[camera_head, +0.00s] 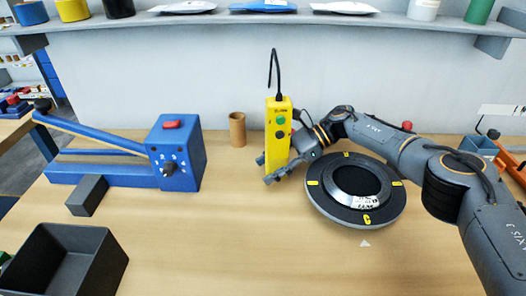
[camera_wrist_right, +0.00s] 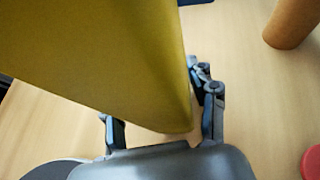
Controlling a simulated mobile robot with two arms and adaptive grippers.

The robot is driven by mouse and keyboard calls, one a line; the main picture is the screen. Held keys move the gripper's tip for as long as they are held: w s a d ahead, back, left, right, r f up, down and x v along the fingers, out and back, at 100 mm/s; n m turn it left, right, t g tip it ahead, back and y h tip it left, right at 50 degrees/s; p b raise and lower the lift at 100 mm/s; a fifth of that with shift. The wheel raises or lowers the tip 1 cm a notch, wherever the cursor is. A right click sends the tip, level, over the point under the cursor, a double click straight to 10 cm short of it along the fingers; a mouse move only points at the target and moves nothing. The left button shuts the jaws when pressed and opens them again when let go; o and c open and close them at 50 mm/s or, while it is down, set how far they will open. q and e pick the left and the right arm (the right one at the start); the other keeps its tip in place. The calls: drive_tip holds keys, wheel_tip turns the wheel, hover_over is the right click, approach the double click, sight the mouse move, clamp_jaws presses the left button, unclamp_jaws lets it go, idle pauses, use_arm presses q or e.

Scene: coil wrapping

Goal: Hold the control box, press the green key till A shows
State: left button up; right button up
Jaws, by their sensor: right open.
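The yellow control box (camera_head: 278,146) stands or hangs upright near the middle of the head view, with a black cable rising from its top. A green key (camera_head: 281,120) is on its front, with a darker button below. Small marks near its top are too small to read. My right gripper (camera_head: 266,170) is open at the box's lower part. In the wrist view the box (camera_wrist_right: 110,60) fills the upper left, between the open fingers of my right gripper (camera_wrist_right: 158,112). I cannot tell whether they touch it. My left gripper is not in view.
A brown cup (camera_head: 237,129) stands left of the box. A blue device (camera_head: 175,152) with a lever is further left, a grey block (camera_head: 87,195) and a dark bin (camera_head: 66,262) before it. A black round disc (camera_head: 320,205) lies under my right arm. The front middle table is clear.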

drive_tip(key=shift+a, duration=0.3)
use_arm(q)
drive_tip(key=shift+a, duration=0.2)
use_arm(e)
drive_tip(key=c, duration=0.7)
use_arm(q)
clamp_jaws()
use_arm(e)
drive_tip(key=shift+c, duration=0.2)
idle(0.4)
